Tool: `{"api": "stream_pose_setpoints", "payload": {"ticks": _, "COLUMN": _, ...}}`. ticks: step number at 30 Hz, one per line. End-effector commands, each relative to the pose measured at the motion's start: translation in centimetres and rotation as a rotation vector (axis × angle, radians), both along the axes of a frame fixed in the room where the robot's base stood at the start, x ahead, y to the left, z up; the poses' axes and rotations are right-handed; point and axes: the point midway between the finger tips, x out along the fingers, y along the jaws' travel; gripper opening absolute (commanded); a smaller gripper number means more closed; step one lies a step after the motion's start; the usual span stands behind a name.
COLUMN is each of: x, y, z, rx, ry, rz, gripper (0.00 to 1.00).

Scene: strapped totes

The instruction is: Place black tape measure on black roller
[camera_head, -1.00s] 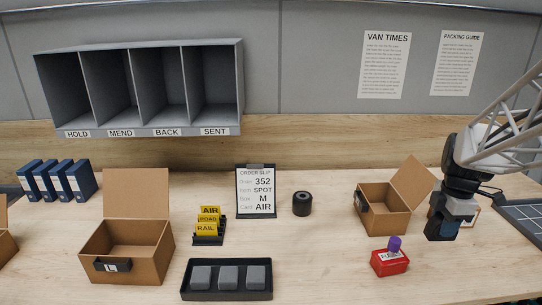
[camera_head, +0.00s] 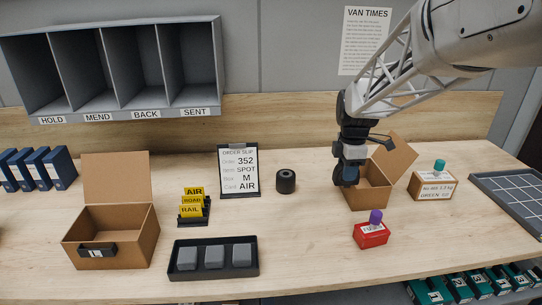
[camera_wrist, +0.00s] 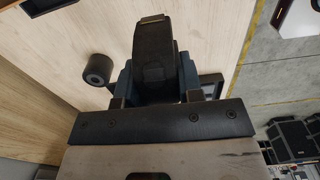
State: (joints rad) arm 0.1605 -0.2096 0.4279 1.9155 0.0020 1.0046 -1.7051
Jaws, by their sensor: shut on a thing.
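My gripper (camera_head: 352,160) is shut on the black tape measure (camera_head: 341,176) and holds it above the table, by the open brown box on the right. In the wrist view the tape measure (camera_wrist: 153,50) is a dark, rounded body between the fingers (camera_wrist: 155,82), with a small tan-coloured bit at its far end. The black roller (camera_head: 286,181) is a short, dark cylinder standing on the table to the left of my gripper, apart from it. The roller also shows at the left in the wrist view (camera_wrist: 98,68).
The open brown box (camera_head: 370,197) stands close behind and beside my gripper. A red box (camera_head: 371,236) with a purple top is in front. An order slip stand (camera_head: 239,172) is left of the roller. A black tray (camera_head: 214,271) lies front left. Bare table lies before the roller.

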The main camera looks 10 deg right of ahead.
Motion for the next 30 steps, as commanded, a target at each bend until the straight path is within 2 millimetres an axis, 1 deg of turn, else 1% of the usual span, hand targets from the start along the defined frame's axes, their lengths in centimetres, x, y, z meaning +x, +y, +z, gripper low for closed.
{"api": "stream_pose_setpoints", "payload": {"ticks": 1, "x": 0.6, "y": 1.1, "z": 0.0, "rx": 0.000, "ry": 0.001, "rz": 0.006, "gripper": 0.02}}
{"api": "stream_pose_setpoints", "payload": {"ticks": 12, "x": 3.9, "y": 8.5, "z": -0.1, "rx": 0.000, "ry": 0.002, "rz": 0.022, "gripper": 0.02}}
{"api": "stream_pose_setpoints", "payload": {"ticks": 18, "x": 4.9, "y": 11.7, "z": -0.3, "rx": -0.001, "ry": 0.003, "rz": 0.027, "gripper": 0.02}}
{"api": "stream_pose_setpoints", "payload": {"ticks": 22, "x": 5.4, "y": 13.2, "z": -0.3, "rx": -0.001, "ry": 0.003, "rz": 0.030, "gripper": 0.02}}
{"api": "stream_pose_setpoints", "payload": {"ticks": 24, "x": 5.3, "y": 13.0, "z": -2.0, "rx": -0.001, "ry": 0.006, "rz": 0.027, "gripper": 0.02}}
{"api": "stream_pose_setpoints", "payload": {"ticks": 30, "x": 5.3, "y": 12.9, "z": -4.7, "rx": -0.001, "ry": 0.004, "rz": 0.027, "gripper": 0.02}}
